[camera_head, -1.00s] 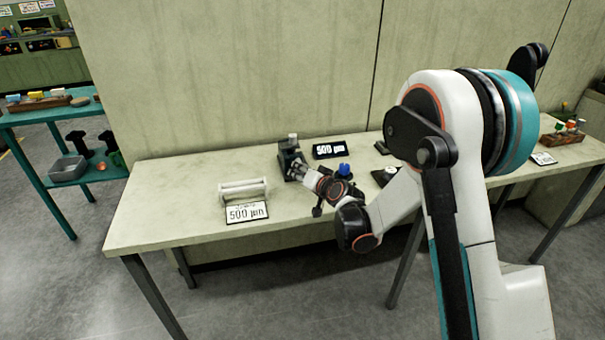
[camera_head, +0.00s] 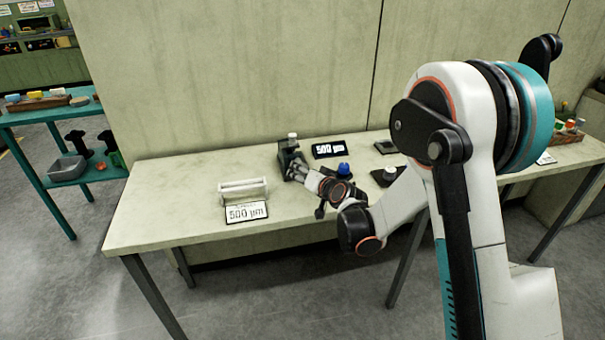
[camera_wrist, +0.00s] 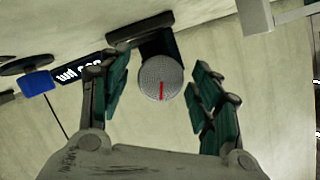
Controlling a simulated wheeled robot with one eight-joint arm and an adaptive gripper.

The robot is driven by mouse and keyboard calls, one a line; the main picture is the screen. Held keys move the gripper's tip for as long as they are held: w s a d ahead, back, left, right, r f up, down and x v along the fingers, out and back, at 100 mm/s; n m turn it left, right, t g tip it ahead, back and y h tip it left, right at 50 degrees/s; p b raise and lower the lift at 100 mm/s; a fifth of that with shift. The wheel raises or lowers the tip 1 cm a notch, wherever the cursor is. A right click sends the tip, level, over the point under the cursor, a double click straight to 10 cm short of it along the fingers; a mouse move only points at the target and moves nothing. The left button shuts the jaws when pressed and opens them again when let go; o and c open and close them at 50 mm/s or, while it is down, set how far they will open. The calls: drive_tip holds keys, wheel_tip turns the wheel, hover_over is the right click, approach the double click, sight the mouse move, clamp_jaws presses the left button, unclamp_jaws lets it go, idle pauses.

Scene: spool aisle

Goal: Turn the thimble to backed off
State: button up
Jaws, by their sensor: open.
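The thimble (camera_wrist: 160,78) is a round, grey knurled knob with a red line on its face, seen end-on in the wrist view. The red line runs from about the middle toward the lower edge of the picture. It sits on a dark stand (camera_head: 287,158) on the bench. My gripper (camera_wrist: 158,88) is open, with one finger on each side of the thimble and visible gaps between. In the head view my gripper (camera_head: 302,174) is right up at the stand and hides the thimble.
A display reading 500 µm (camera_head: 328,149) stands behind to the right, with a blue knob (camera_head: 343,170) nearer. A white roller-like holder (camera_head: 243,190) and a 500 µm card (camera_head: 246,212) lie left on the bench (camera_head: 165,205). Bare bench lies further left.

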drive_tip(key=v, duration=1)
drive_tip(key=shift+s+d+r, duration=0.15)
drive_tip(key=s+d+r+g, duration=0.1)
drive_tip(key=s+d+r, duration=0.2)
drive_tip(key=s+r, duration=0.25)
drive_tip(key=s+d+r+g+h, duration=0.1)
drive_tip(key=s+d, duration=0.3)
drive_tip(key=s, duration=0.5)
drive_tip(key=s+d+r+g+h, duration=0.1)
drive_tip(key=s+d+g+h, duration=0.1)
drive_tip(key=s+d, duration=0.3)
drive_tip(key=s+d+r+n+g+h, duration=0.1)
drive_tip(key=s+d+h, duration=0.2)
drive_tip(key=s, duration=1)
drive_tip(key=d, duration=0.2)
drive_tip(key=shift+s+d+r+g+h, duration=0.2)
drive_tip(key=shift+s+d+g+h, duration=0.05)
drive_tip(key=shift+s+g+h, duration=0.05)
